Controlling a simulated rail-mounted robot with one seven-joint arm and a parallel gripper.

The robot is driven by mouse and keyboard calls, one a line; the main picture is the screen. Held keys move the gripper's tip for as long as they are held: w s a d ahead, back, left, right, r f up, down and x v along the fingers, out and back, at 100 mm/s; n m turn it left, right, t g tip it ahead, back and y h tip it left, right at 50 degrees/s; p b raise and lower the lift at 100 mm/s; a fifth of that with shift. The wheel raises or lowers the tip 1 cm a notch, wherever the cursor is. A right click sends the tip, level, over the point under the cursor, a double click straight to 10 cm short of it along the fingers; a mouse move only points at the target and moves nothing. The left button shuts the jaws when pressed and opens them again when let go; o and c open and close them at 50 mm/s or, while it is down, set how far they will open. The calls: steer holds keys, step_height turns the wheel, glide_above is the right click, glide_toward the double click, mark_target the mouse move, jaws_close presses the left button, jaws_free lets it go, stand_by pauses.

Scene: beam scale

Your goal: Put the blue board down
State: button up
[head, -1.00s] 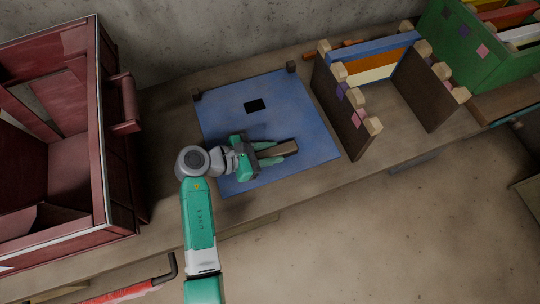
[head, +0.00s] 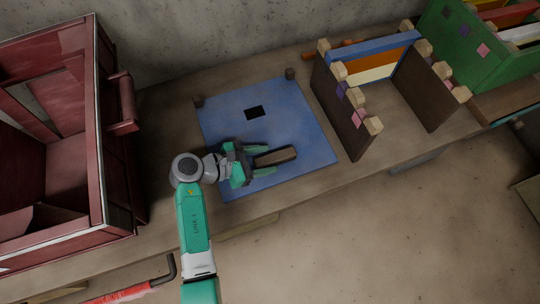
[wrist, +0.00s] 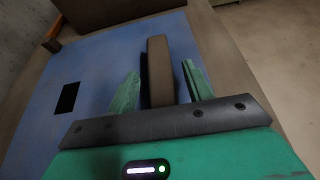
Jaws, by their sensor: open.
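The blue board (head: 295,115) lies flat on the wooden bench, with a dark square patch toward its back edge and a brown bar-shaped handle (head: 275,156) on its front part. It also shows in the wrist view (wrist: 95,75), with the handle (wrist: 160,70) standing between the fingers. My gripper (head: 268,158) is open, with one green finger on each side of the handle. In the wrist view, gaps show between the handle and both fingers (wrist: 158,85).
A dark red wooden crate (head: 122,215) stands to the left. A brown rack with coloured boards (head: 340,110) stands close to the board's right side. A green box (head: 455,60) is at the far right.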

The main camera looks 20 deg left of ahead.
steer(key=v, duration=0.5)
steer(key=shift+s+a+r+p, duration=0.1)
steer(key=shift+s+a+p, duration=0.05)
steer(key=shift+p, duration=0.2)
